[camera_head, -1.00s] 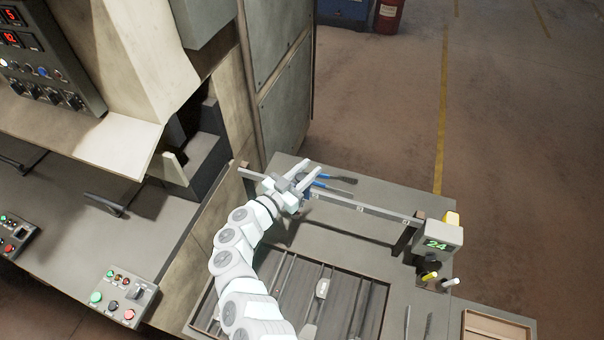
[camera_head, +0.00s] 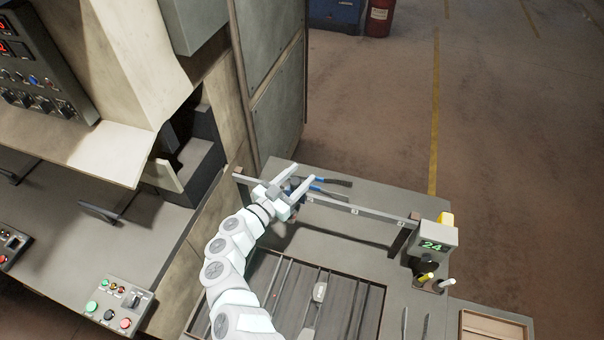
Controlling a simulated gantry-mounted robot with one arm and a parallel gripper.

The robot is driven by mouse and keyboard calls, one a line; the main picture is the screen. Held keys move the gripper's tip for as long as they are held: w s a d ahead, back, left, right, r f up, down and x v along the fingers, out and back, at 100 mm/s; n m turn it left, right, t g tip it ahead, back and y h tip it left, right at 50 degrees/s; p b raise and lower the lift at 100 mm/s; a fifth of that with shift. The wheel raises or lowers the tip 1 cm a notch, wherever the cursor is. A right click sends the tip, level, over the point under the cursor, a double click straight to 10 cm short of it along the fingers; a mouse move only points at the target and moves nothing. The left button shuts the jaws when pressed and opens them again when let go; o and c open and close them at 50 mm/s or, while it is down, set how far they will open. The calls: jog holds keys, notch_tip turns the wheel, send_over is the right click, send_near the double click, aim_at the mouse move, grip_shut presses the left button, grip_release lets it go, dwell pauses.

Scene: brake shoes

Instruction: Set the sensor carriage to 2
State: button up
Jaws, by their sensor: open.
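A grey rail (camera_head: 340,205) runs above the bench from upper left to a post at lower right. It carries small white number labels, too small to read surely. My gripper (camera_head: 306,170) is over the left part of the rail, its two light fingers apart and pointing to the upper right. A dark block (camera_head: 294,186), perhaps the sensor carriage, shows partly between the fingers; the gripper hides the rest. I cannot tell whether the fingers touch it. A display box (camera_head: 436,242) at the rail's right end reads a green 24.
Two blue-handled tools (camera_head: 330,181) lie on the bench behind the rail. A slatted tray (camera_head: 345,305) is in front. Yellow and white-topped pegs (camera_head: 447,283) stand below the display. A machine cabinet (camera_head: 275,90) rises at the left.

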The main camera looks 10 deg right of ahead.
jog(key=v, duration=0.8)
jog(key=shift+s+a, duration=0.2)
jog(key=shift+s+a+b, duration=0.3)
jog(key=shift+s, duration=0.05)
